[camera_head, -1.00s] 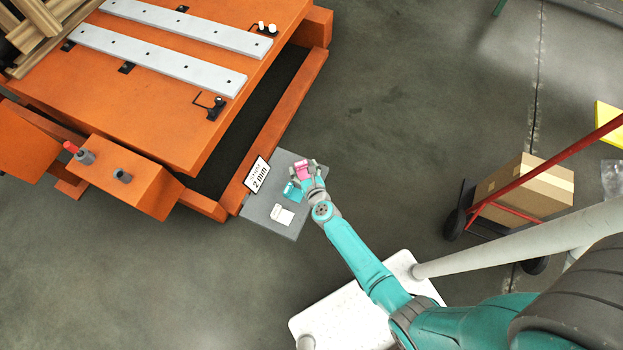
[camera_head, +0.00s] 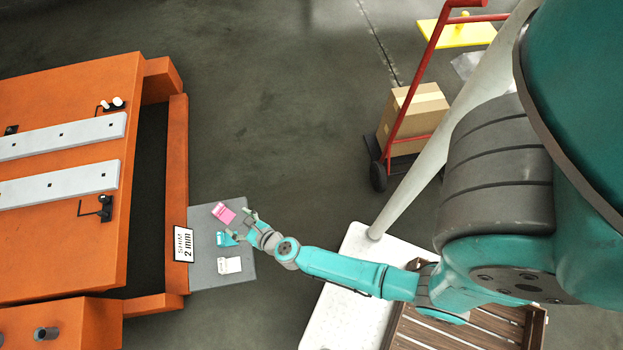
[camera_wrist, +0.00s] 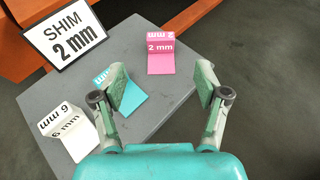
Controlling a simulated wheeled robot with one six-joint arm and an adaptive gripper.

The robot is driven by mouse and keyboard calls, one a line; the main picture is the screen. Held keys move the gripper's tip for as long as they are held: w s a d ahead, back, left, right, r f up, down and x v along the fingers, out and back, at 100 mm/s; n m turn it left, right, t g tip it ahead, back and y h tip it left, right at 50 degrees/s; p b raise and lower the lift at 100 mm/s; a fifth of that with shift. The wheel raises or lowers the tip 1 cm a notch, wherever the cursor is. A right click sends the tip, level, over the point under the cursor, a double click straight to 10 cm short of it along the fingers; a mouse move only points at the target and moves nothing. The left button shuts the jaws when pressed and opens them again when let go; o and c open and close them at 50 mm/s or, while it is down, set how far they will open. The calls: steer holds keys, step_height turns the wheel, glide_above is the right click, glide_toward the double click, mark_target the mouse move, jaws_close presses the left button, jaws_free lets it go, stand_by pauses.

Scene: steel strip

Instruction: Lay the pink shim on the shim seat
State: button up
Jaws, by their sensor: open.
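The pink shim (camera_head: 222,212), marked 2 mm, lies on a grey plate (camera_head: 207,279). It also shows in the wrist view (camera_wrist: 160,56), with an upright labelled tab at one end. My gripper (camera_head: 241,226) is open and empty at the plate's right side. In the wrist view the fingers (camera_wrist: 162,82) stand apart, with the pink shim just beyond and between them. A teal shim (camera_wrist: 133,97) lies partly behind the left finger. A white 6 mm shim (camera_wrist: 70,132) lies at lower left. I cannot make out which part is the shim seat.
A "SHIM 2 mm" sign (camera_head: 183,245) stands at the plate's left edge. The orange bench (camera_head: 95,225) with pale steel strips (camera_head: 85,182) is on the left. A red hand truck (camera_head: 432,50) with a carton (camera_head: 415,112) stands at upper right. Open floor lies between.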

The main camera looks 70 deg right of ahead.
steer(key=s+r+n+t+y, duration=0.1)
steer(key=s+r+n, duration=2.2)
steer(key=s+n, duration=0.4)
steer(key=shift+a+r+n+t, duration=0.2)
steer(key=shift+r+n+t, duration=0.15)
steer(key=shift+n, duration=0.55)
steer(key=shift+o, duration=0.5)
steer(key=s+a+r+n+y, duration=0.1)
steer(key=s+r+n, duration=0.2)
steer(key=r+n, duration=0.5)
steer(key=shift+s+r+n, duration=0.4)
steer(key=shift+r, duration=0.1)
